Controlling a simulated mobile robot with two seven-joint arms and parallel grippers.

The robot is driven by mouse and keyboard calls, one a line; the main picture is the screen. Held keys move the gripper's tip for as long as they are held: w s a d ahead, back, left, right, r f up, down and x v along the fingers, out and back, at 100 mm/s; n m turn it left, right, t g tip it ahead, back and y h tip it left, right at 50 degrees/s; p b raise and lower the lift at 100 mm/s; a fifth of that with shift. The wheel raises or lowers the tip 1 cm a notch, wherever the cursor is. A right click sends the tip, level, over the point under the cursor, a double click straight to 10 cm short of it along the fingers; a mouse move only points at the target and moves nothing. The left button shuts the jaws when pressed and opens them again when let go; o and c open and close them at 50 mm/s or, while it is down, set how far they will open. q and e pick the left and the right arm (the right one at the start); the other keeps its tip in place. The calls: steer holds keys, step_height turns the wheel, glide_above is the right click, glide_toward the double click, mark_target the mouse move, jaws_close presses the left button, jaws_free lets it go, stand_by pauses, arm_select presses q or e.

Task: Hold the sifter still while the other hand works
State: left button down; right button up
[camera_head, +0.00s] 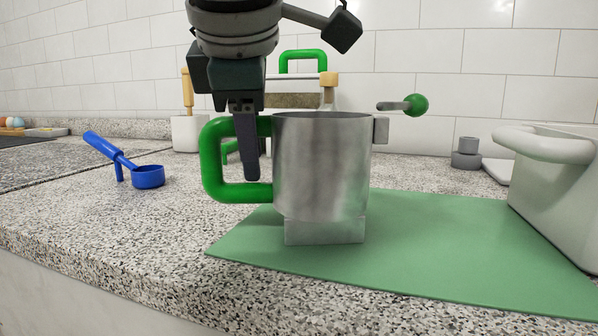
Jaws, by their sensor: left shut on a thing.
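The sifter (322,165) is a grey metal cup with a green loop handle (212,160) on its left side. A crank with a green knob (416,105) sticks out on its right side. The sifter is upright, on a small grey metal block (325,231) on the green mat (430,250). My left gripper (250,165) comes down from above and is shut on the sifter's handle, its fingers reaching into the loop and covering part of it. The inside of the cup is hidden. My right gripper is not in view.
A blue scoop (148,176) lies on the speckled counter (130,245) at the left. A large pale bin (555,190) stands at the right. Behind the sifter are a container with a green handle (303,60), a white pot (187,134) and grey weights (466,153).

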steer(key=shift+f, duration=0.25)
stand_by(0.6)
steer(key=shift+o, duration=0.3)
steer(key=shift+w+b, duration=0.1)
steer(key=shift+b, duration=0.2)
stand_by(0.6)
